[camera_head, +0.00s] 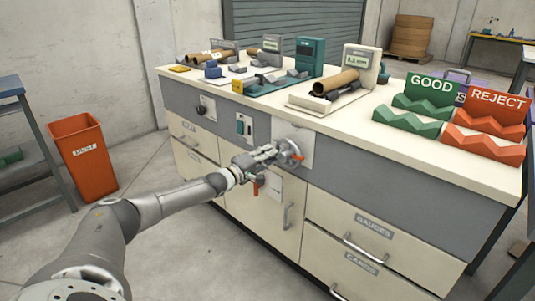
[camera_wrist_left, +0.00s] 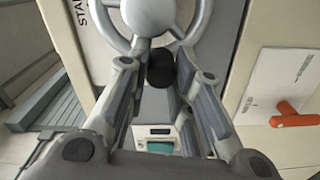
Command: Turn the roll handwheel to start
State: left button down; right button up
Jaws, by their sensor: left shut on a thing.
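The roll handwheel (camera_head: 291,154) is a grey spoked wheel with a red-orange mark, mounted on a pale plate (camera_head: 306,140) on the front of the cabinet. In the left wrist view its rim, spokes and round hub (camera_wrist_left: 150,14) fill the top. My left gripper (camera_head: 277,152) reaches the wheel from the left. The wrist view shows the fingers (camera_wrist_left: 161,72) either side of a dark, rounded grip near the rim, and they are shut on it. The fingers and the view angle hide part of this contact. My right gripper is not in view.
An orange lever (camera_head: 258,186) sits below my gripper, beside a white label. A switch plate (camera_head: 244,125) is left of the wheel. Drawers with handles (camera_head: 365,248) are lower right. The bench top (camera_head: 400,153) bears devices and green and red racks. An orange bin (camera_head: 84,165) stands left.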

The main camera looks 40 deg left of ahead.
pick_arm(q)
jog(key=d+f+n+b, duration=0.4)
jog(key=d+n, duration=0.1)
jog(key=n, duration=1.1)
jog(key=shift+s+f, duration=0.2)
jog(key=shift+f, duration=0.1)
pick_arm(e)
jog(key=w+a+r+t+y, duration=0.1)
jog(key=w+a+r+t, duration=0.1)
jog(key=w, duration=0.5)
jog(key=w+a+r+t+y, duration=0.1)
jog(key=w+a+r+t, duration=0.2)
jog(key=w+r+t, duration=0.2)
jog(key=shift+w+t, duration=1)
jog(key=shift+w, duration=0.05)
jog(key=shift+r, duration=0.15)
pick_arm(q)
jog(key=shift+d, duration=0.1)
jog(key=c, duration=1.3)
grip_release()
jog(key=shift+s, duration=0.15)
